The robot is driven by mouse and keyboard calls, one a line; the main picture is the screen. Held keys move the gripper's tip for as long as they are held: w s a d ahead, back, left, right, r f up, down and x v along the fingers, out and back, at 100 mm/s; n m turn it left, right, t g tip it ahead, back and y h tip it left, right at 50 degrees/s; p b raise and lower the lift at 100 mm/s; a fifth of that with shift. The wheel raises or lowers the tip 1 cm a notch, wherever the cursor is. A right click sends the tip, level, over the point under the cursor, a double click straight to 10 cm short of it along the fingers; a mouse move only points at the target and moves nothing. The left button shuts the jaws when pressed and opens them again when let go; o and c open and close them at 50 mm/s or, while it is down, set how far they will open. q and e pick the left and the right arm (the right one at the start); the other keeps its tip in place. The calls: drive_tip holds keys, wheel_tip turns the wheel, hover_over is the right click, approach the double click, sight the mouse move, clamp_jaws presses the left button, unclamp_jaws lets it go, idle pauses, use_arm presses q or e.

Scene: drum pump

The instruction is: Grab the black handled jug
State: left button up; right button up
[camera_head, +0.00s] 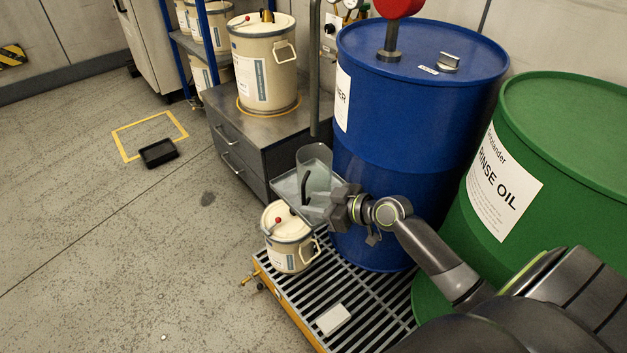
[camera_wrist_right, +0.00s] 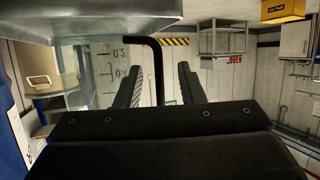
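The clear jug (camera_head: 314,160) with a black handle (camera_head: 306,186) stands upright on a small grey metal shelf (camera_head: 285,184) in front of the blue drum. My right gripper (camera_head: 318,207) is at the jug's handle side, just above the shelf. In the right wrist view the jug (camera_wrist_right: 103,72) shows upside down with scale marks, and its black handle (camera_wrist_right: 157,68) lies between the two spread fingers of my right gripper (camera_wrist_right: 160,82). Gaps show on both sides of the handle. Whether the fingertips reach past it is hard to tell. My left gripper is not in view.
The blue drum (camera_head: 415,150) stands close behind my right gripper, with the green drum (camera_head: 560,140) to its right. A cream lidded can (camera_head: 288,255) stands below the shelf on the slatted grate (camera_head: 370,300). A grey cabinet (camera_head: 250,150) stands at left.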

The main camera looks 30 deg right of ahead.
sight(298, 213)
drive_tip(key=x, duration=0.6)
drive_tip(key=shift+d, duration=0.15)
clamp_jaws()
